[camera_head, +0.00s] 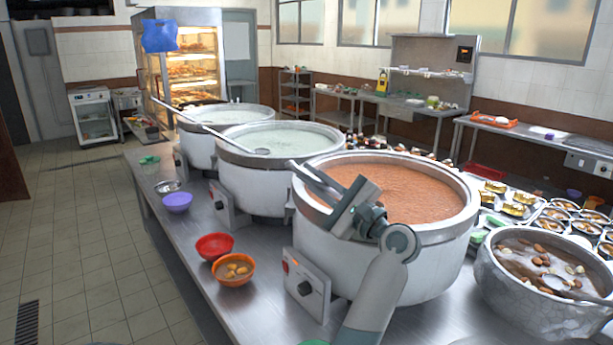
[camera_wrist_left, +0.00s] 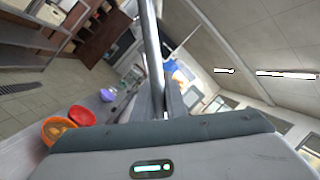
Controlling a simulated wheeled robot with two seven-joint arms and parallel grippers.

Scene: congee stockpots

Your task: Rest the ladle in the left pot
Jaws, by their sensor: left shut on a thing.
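Three white stockpots stand in a row. The far left pot (camera_head: 197,148) and the middle pot (camera_head: 262,188) hold pale congee, and the nearest pot (camera_head: 420,275) holds orange congee. My left gripper (camera_head: 318,187) is at the left rim of the nearest pot. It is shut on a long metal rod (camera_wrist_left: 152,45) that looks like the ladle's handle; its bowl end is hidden. Another long-handled ladle (camera_head: 208,128) slants over the middle pot, with its round end at the congee near the front rim. My right gripper is not in view.
Red (camera_head: 214,246), orange (camera_head: 234,270) and purple (camera_head: 177,202) bowls stand along the counter's left edge. A stone-grey pot (camera_head: 530,300) stands at the right. Trays and several small dishes fill the counter behind it. Open floor lies at the left.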

